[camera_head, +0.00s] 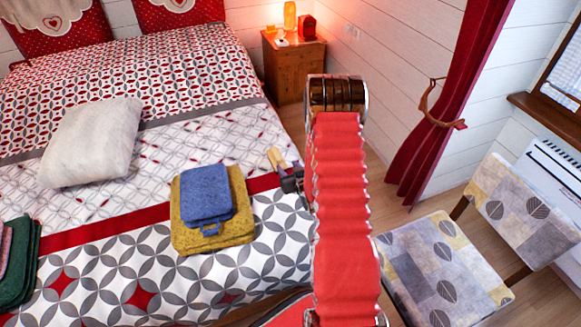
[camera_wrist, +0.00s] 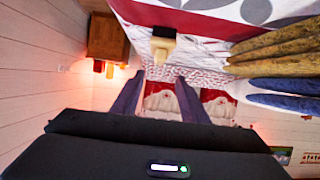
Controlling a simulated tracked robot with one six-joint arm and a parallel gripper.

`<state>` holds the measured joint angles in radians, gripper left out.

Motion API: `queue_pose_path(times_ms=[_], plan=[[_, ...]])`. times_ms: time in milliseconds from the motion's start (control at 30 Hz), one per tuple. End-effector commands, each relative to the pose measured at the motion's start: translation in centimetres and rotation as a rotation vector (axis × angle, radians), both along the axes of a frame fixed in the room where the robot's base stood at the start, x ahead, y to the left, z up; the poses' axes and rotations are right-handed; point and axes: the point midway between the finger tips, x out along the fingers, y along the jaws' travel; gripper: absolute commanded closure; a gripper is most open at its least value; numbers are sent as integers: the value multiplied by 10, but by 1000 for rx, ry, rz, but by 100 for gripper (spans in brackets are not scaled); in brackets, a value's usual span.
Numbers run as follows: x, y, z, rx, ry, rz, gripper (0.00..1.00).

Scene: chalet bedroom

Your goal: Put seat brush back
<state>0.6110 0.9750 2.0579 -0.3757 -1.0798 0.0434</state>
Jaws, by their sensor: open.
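The seat brush, a small pale wooden block with a darker side, lies on the bed (camera_head: 130,265) near its right edge. In the head view the brush (camera_head: 275,158) shows just beside my gripper (camera_head: 291,171), partly covered by it. In the wrist view, which looks upside down, the brush (camera_wrist: 163,46) is beyond the fingertips. My gripper (camera_wrist: 162,80) is open, its two bluish fingers apart with nothing held between them. Whether a finger touches the brush I cannot tell.
A blue towel (camera_head: 206,191) on a yellow towel (camera_head: 205,240) lies left of my gripper. A white pillow (camera_head: 92,143), green folded cloths (camera_head: 22,270), a wooden nightstand (camera_head: 284,65) and a leaf-patterned chair (camera_head: 440,265) stand around. Floor shows between bed and chair.

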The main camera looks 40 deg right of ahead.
Motion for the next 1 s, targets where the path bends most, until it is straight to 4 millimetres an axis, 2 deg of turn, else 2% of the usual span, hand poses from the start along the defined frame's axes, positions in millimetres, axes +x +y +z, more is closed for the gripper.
queue_pose_path(times_ms=[400,567,767,1000], plan=[[0,0,0,0,0,0,60],[4,1,9,-6,9,2,60],[16,11,44,-22,52,13,60],[24,33,97,-39,129,24,60]])
